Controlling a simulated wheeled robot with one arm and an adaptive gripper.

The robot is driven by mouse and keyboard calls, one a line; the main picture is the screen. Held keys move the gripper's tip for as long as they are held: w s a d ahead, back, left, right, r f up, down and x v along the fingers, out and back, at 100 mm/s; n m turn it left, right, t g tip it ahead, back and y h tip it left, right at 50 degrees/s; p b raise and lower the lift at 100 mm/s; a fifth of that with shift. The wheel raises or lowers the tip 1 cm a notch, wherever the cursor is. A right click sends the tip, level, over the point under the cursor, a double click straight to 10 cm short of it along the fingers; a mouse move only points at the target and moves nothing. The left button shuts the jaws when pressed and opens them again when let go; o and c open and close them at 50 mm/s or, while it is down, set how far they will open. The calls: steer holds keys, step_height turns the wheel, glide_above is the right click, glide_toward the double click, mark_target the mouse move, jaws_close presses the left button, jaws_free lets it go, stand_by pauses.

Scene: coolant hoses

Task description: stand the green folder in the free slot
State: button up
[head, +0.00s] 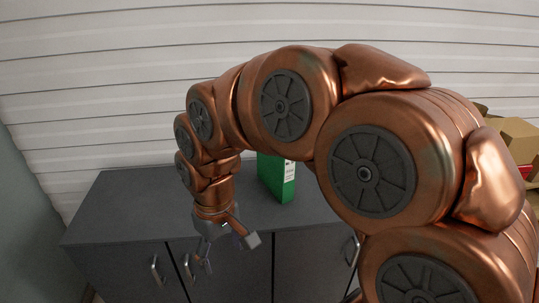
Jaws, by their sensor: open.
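The green folder (286,186) stands upright on the top of a dark grey cabinet, with a white label on its narrow side. No free slot is visible in this view; my arm covers much of the middle and right.
The dark grey cabinet (122,205) has doors with metal handles, and the left part of its top is clear. Cardboard boxes (518,137) show at the right edge behind my arm. A white slatted wall (90,90) is behind.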

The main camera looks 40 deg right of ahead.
steer(key=w+d+r+t+p, duration=0.2)
steer(key=w+d+r, duration=0.35)
steer(key=w, duration=0.25)
step_height(320, 180, up, 5)
steer(key=m+t+h+p, duration=0.2)
steer(key=m+t+p, duration=0.1)
steer(key=m+p, duration=0.15)
glide_above(275, 161)
steer(key=w+d, duration=0.1)
steer(key=d, duration=0.1)
steer(key=shift+d+f+n+p, duration=0.2)
steer(key=shift+n+p, duration=0.2)
steer(key=shift+n, duration=0.05)
steer(key=shift+w+d+f, duration=0.1)
steer(key=shift+d+f, duration=0.05)
steer(key=shift+f, duration=0.15)
steer(key=p+x, duration=0.2)
steer(key=x, duration=0.5)
steer(key=shift+w+f, duration=0.1)
steer(key=shift+f, duration=0.15)
